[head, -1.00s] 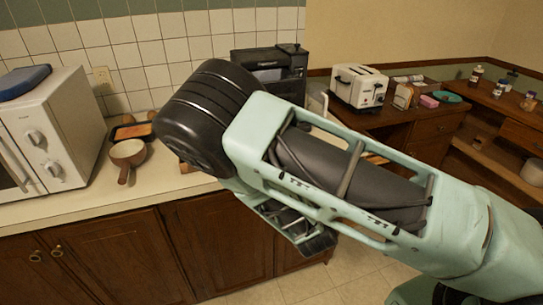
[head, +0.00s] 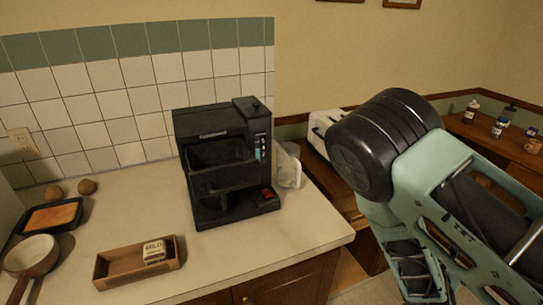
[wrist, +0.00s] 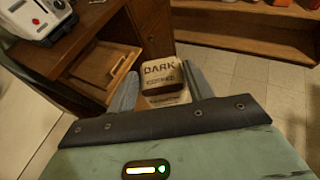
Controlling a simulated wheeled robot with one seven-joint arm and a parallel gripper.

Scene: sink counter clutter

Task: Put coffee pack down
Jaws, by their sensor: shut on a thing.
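The coffee pack (wrist: 162,75) is a small tan and brown block with "DARK" lettered on its top. In the wrist view it sits between the two grey fingers of my gripper (wrist: 160,87), which is shut on it. The pack is held over the floor, in front of the wooden cabinet. In the head view my arm is at the right, off the counter's right end, and the pack is not visible there.
The pale counter (head: 235,258) bears a black coffee maker (head: 222,165), a brown open tray (head: 108,273) with a small lettered pack (head: 153,250), a pan (head: 32,252) and a dark dish (head: 40,218). A white toaster (wrist: 35,20) stands on the wooden desk. Some counter front is clear.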

